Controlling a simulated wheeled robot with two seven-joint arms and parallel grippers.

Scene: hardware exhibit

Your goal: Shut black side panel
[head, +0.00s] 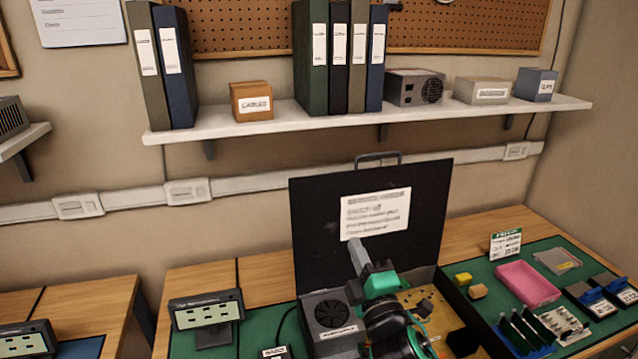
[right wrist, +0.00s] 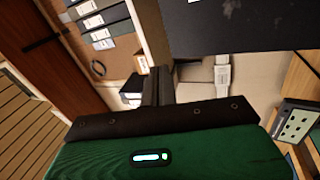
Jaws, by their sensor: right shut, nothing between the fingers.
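The black side panel (head: 320,235) stands upright and open at the back of the computer case in the head view. It has a white label and a grey handle on its top edge. The open case (head: 330,314) shows a fan unit and a tan board. My right gripper (head: 357,248) is raised above the case, in front of the panel's lower part; its fingers are shut and empty. In the right wrist view the shut fingers (right wrist: 157,82) point away, with the dark panel (right wrist: 245,25) at the upper right. My arm hides part of the case interior. My left gripper is not in view.
A white shelf (head: 365,116) with binders and boxes hangs above the panel. A pink tray (head: 527,284), small blocks and cards lie on the green mat to the right. A display stand (head: 206,310) is left of the case.

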